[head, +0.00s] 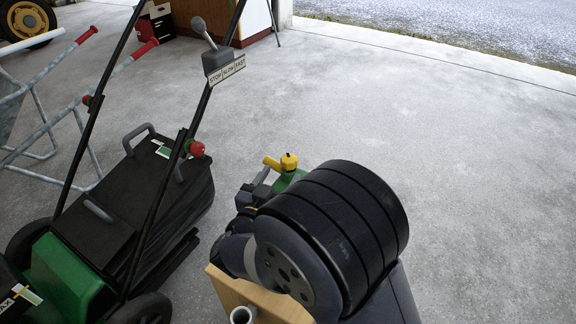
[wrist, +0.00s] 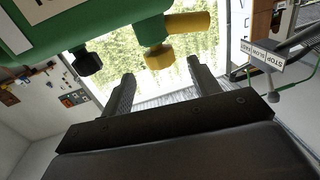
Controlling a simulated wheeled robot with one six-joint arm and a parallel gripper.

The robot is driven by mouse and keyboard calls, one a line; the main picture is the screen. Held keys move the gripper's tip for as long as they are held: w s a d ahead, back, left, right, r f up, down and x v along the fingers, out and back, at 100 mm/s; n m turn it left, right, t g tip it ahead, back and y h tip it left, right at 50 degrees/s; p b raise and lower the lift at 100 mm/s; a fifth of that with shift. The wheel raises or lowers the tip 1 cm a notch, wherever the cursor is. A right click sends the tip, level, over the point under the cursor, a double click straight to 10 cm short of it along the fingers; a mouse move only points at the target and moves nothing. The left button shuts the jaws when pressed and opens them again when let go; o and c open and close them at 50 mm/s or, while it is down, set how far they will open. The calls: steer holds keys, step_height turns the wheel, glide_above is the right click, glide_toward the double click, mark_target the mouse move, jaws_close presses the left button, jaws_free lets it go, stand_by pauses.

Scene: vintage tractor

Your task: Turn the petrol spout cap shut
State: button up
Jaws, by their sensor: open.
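The green petrol can (wrist: 60,30) hangs across the top left of the wrist view, which is turned over. A yellow faceted cap (wrist: 158,57) sits on it, with a yellow spout piece (wrist: 188,23) beside it and a black cap (wrist: 88,62) to the left. My gripper (wrist: 160,70) is open, and the yellow faceted cap lies just beyond and between its fingertips in the picture; I see no contact. In the head view the yellow cap (head: 289,161) and a bit of green can (head: 289,180) show past my arm, which hides the rest.
A green and black mower (head: 130,215) stands at the left, its handle with a speed lever (head: 218,60) rising near my arm. A metal tube frame (head: 50,120) is behind it. The concrete floor (head: 430,120) at the right is clear.

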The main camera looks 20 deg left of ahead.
mark_target(286, 167)
steer(key=w+b, duration=0.1)
steer(key=w, duration=0.5)
steer(key=shift+w+a+b, duration=0.15)
steer(key=shift+w+b, duration=0.1)
steer(key=shift+b, duration=0.15)
steer(key=c, duration=1)
